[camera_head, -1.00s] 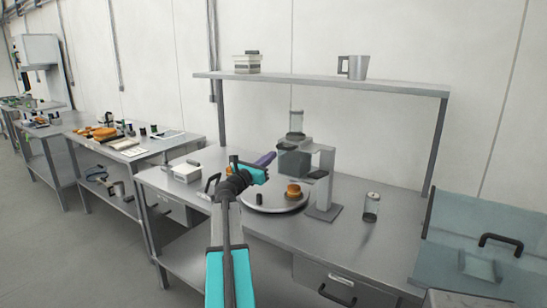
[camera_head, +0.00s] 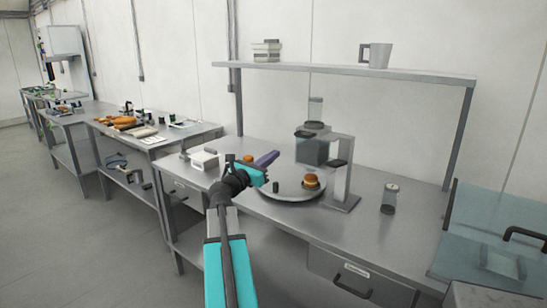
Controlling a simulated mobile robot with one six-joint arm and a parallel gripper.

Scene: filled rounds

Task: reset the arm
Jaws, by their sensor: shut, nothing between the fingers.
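My arm rises from the bottom of the head view, with teal and grey links and a dark wrist. My gripper (camera_head: 268,159) is at its end, a purple part pointing up and to the right. It appears shut and empty, in front of the left side of the round grey plate on the workbench (camera_head: 400,234). Its fingertips are too small to see in detail. Nothing hangs from it.
The round plate (camera_head: 290,194) carries a bun-like round (camera_head: 311,180) and a small dark cylinder (camera_head: 275,186). A grey dispenser stand (camera_head: 342,172) rises beside it. A glass jar (camera_head: 389,198) stands to the right. An overhead shelf (camera_head: 340,69) holds a jug (camera_head: 379,55). A white box (camera_head: 205,159) sits left.

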